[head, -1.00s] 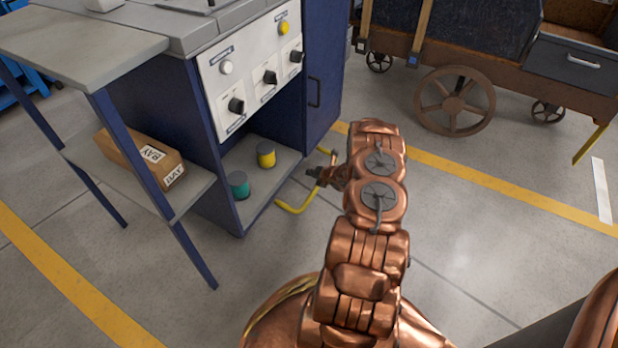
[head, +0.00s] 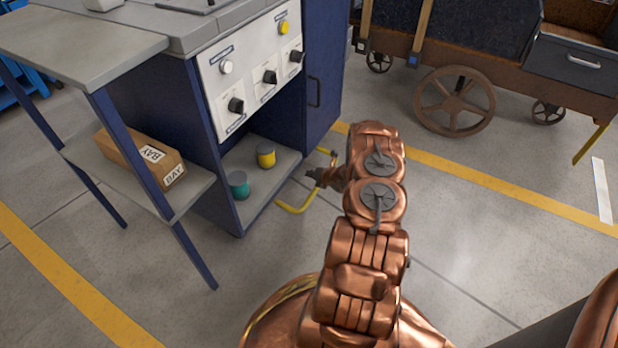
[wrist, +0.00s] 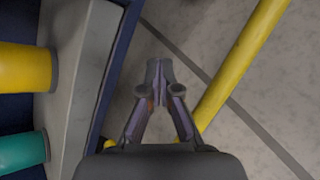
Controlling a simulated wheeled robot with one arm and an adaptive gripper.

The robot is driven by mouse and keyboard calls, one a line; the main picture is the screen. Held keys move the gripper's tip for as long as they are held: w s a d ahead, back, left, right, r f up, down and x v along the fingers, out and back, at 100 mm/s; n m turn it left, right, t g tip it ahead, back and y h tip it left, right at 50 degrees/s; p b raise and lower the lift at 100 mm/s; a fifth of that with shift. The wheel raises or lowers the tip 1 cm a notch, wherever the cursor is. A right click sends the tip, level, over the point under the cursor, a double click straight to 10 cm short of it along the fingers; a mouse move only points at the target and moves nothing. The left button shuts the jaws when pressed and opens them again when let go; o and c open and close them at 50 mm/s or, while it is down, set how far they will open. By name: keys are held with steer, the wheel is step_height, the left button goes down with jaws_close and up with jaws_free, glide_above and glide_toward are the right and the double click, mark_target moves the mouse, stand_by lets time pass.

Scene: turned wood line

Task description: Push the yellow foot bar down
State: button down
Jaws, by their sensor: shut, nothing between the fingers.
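The yellow foot bar (head: 297,205) sticks out low from the front of the blue and grey machine, close above the floor. Part of it is hidden behind my gripper in the head view. My gripper (head: 311,174) is shut and empty, over the bar's outline as the head camera sees it. In the wrist view the closed fingertips (wrist: 160,68) lie between the machine's shelf edge and the yellow bar (wrist: 238,68), which runs diagonally on the right. The wrist view does not clearly show whether they touch the bar.
A yellow can (head: 266,156) and a teal can (head: 238,184) stand on the machine's low shelf (head: 262,200). A cardboard box (head: 140,158) lies on the side table's lower shelf. A wooden cart (head: 480,60) stands at the back right. The floor on the right is open.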

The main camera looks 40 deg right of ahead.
steer(key=shift+w+f+b, duration=0.15)
steer(key=shift+f+b, duration=0.2)
steer(key=shift+f, duration=0.95)
stand_by(1.6)
steer(key=shift+r, duration=0.1)
stand_by(0.4)
steer(key=shift+s+r+p, duration=0.15)
steer(key=shift+r+p, duration=0.3)
steer(key=shift+r, duration=0.55)
steer(key=shift+s+r+p, duration=0.15)
steer(key=shift+r+p, duration=0.25)
steer(key=shift+r, duration=0.6)
steer(key=shift+s+d+r+p, duration=0.15)
steer(key=shift+r+p, duration=0.2)
steer(key=shift+r, duration=0.9)
steer(key=shift+s+r+p, duration=0.15)
steer(key=shift+r+p, duration=0.2)
steer(key=shift+r, duration=0.9)
